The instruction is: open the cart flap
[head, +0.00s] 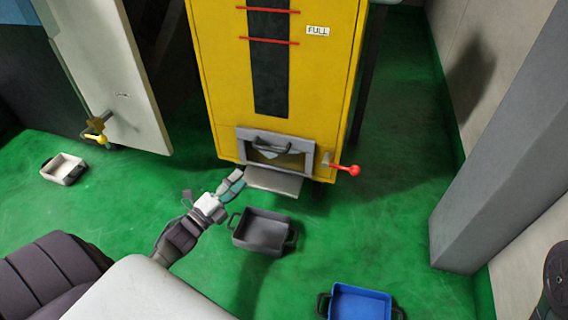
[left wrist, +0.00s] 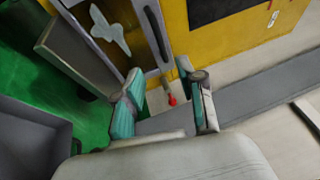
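The yellow cart (head: 225,90) stands upright at the centre of the head view. Its flap (head: 253,155) is a grey-framed panel low on the front with a dark bar handle (head: 271,146); it looks closed. A grey ledge (head: 273,181) juts out below it. My left gripper (head: 236,181) is at the ledge's left end, below and left of the handle. In the left wrist view my left gripper (left wrist: 160,100) has its teal fingers apart with nothing between them. The handle (left wrist: 156,34) shows beyond the fingertips, apart from them. My right gripper is not seen.
A red-knobbed lever (head: 350,169) sticks out right of the flap. A grey bin (head: 262,233) stands on the floor below the ledge, a blue bin (head: 358,303) nearer right, and a pale bin (head: 63,168) at left. A grey pillar (head: 490,170) stands at right.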

